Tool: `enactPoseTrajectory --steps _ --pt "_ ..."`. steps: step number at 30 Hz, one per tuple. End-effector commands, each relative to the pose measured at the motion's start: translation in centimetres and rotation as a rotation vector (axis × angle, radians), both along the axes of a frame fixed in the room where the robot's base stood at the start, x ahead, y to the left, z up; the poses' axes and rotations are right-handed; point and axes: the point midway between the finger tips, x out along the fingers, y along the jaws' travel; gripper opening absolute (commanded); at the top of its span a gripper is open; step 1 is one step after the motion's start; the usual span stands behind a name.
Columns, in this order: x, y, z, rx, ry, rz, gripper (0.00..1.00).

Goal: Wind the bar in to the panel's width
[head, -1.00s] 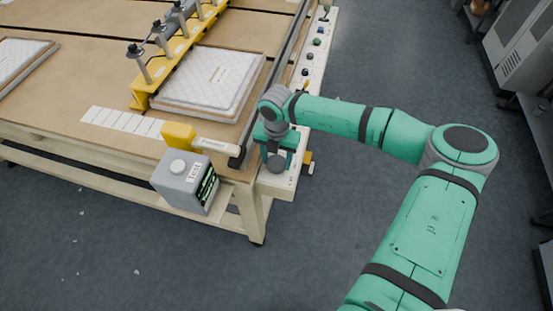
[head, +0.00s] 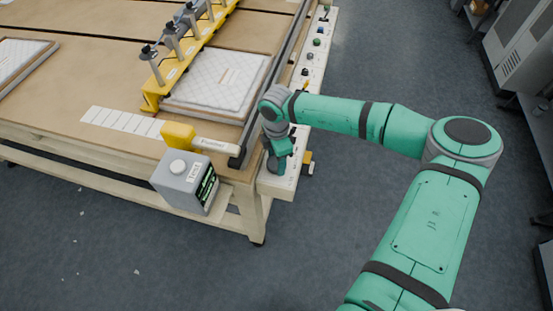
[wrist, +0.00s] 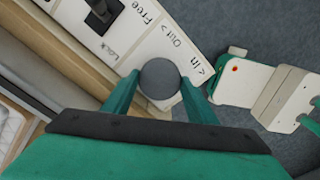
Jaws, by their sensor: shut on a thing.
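The yellow bar (head: 185,68), carrying a row of grey posts, lies across the table along the left side of the white quilted panel (head: 222,80). Its edge is very close to the panel; I cannot tell whether they touch. My gripper (wrist: 158,82) is shut on a round dark grey knob (wrist: 160,78), one finger on each side. The knob sits on a white control strip (wrist: 148,38) beside the lettering "In" and "Out". In the head view my gripper (head: 277,166) is at the strip's near end and mostly hides the knob.
A black lever (wrist: 100,14) stands by the word "Free" near the knob. A grey box with a display (head: 186,183) hangs at the table's near edge. Another panel (head: 22,60) lies far left.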

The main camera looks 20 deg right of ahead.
Motion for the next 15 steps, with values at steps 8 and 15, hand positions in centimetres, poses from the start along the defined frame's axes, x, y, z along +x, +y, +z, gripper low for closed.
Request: enactPoseTrajectory --steps 8,15 --pt "-0.13 0.02 -0.1 0.0 0.003 -0.1 0.3" --pt "-0.13 0.04 -0.11 0.0 0.003 -0.126 0.3"
